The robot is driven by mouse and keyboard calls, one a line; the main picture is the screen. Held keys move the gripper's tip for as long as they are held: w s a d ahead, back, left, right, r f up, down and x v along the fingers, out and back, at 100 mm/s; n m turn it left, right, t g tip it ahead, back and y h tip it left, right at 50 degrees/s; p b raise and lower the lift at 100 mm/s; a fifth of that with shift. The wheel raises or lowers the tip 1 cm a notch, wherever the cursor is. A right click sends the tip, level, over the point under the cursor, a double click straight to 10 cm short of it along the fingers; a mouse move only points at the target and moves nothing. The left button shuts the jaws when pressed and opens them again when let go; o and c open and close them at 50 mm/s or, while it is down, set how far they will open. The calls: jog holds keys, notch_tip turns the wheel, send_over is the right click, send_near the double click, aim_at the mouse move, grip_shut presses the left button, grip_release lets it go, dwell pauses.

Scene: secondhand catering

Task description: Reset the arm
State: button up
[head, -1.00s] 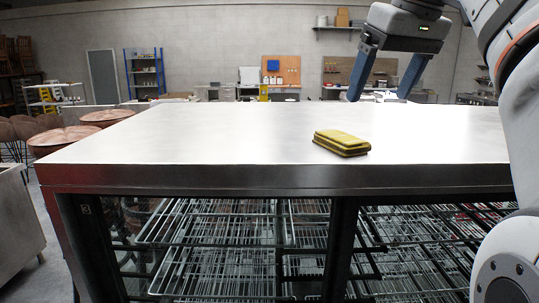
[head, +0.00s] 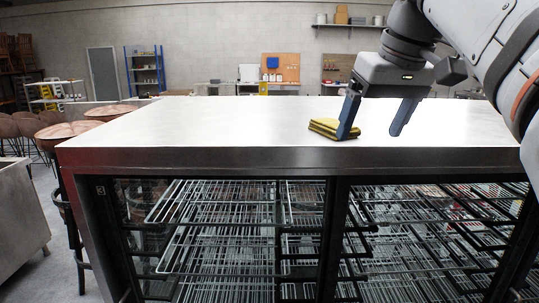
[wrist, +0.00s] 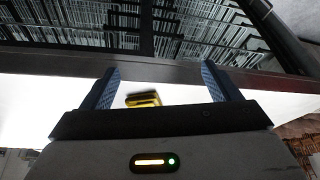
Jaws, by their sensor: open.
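My gripper (head: 376,117) is open, with its two blue fingers apart and pointing down over the counter's right half. It holds nothing. A yellow block-like item with dark edges (head: 322,127) lies on the steel countertop near the front edge. In the head view the left finger overlaps its right end; whether they touch cannot be told. In the wrist view the yellow item (wrist: 143,100) shows beyond and between the fingers, nearer the left one.
The steel counter (head: 220,125) is otherwise clear. Wire racks (head: 225,235) fill the glass-fronted cabinet below. Brown round-topped stools (head: 75,130) stand to the left. A metal unit (head: 18,215) stands at the lower left.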

jog(key=s+f+m+b, duration=0.1)
jog(key=s+f, duration=0.3)
jog(key=f, duration=0.8)
jog(key=s+a+f+m+h, duration=0.1)
jog(key=s+f, duration=0.2)
jog(key=f, duration=0.9)
jog(key=s+f+m+b, duration=0.1)
jog(key=s+f, duration=0.3)
jog(key=f, duration=0.8)
jog(key=shift+s+a+f+g+h+b, duration=0.2)
jog(key=shift+s+f+g+h+b, duration=0.1)
jog(key=shift+f+g, duration=0.1)
